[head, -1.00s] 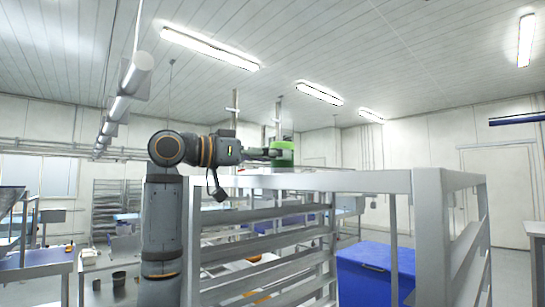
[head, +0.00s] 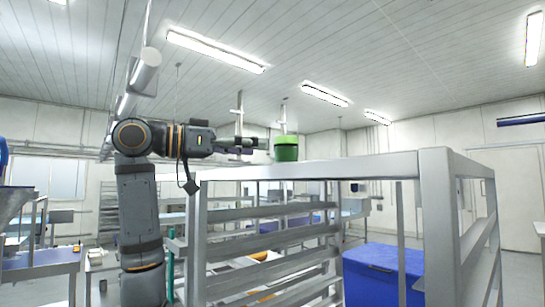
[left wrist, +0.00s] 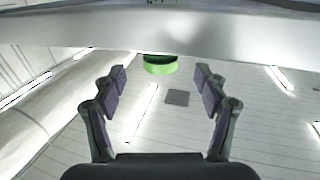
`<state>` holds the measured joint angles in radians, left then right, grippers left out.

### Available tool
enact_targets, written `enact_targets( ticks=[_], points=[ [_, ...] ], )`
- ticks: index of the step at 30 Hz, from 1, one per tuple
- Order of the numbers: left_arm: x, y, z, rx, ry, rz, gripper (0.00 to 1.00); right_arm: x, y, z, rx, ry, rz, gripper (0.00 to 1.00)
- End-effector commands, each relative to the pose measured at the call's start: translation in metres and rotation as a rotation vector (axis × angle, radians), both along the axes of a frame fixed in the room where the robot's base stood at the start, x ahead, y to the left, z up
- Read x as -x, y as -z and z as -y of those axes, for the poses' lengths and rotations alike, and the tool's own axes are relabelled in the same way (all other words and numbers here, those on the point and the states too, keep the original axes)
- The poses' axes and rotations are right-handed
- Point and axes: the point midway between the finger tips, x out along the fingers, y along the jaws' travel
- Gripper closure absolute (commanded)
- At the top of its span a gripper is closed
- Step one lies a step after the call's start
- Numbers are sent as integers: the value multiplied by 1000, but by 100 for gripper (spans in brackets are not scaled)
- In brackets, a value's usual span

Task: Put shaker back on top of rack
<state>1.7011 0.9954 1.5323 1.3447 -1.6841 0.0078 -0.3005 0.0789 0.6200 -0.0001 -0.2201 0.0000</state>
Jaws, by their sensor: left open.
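The shaker (head: 287,149) is a green cylinder standing upright on the top of the grey metal rack (head: 385,166), near its far left part. My left gripper (head: 262,144) points at it from the left, just above the rack top. In the left wrist view, the open fingers (left wrist: 160,90) have empty space between them. The shaker (left wrist: 160,65) shows beyond their tips, roughly centred and apart from them, against the rack's top bar (left wrist: 230,40). My right gripper is not in view.
A blue bin (head: 380,275) stands within the rack's frame, below its top. A long pipe (head: 145,70) hangs from the ceiling above my left arm. The rack top to the right of the shaker is clear.

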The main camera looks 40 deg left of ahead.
Motion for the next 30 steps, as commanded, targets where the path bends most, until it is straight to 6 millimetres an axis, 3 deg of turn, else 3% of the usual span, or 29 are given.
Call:
enact_targets(
  ticks=[3, 9, 30],
  points=[
    [23, 1, -9, 2, -2, 2, 27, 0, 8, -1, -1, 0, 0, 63],
    [45, 0, -17, 1, -1, 2, 27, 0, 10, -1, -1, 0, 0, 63],
    [49, 0, -18, 0, 0, -1, 27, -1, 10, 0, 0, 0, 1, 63]
  ],
)
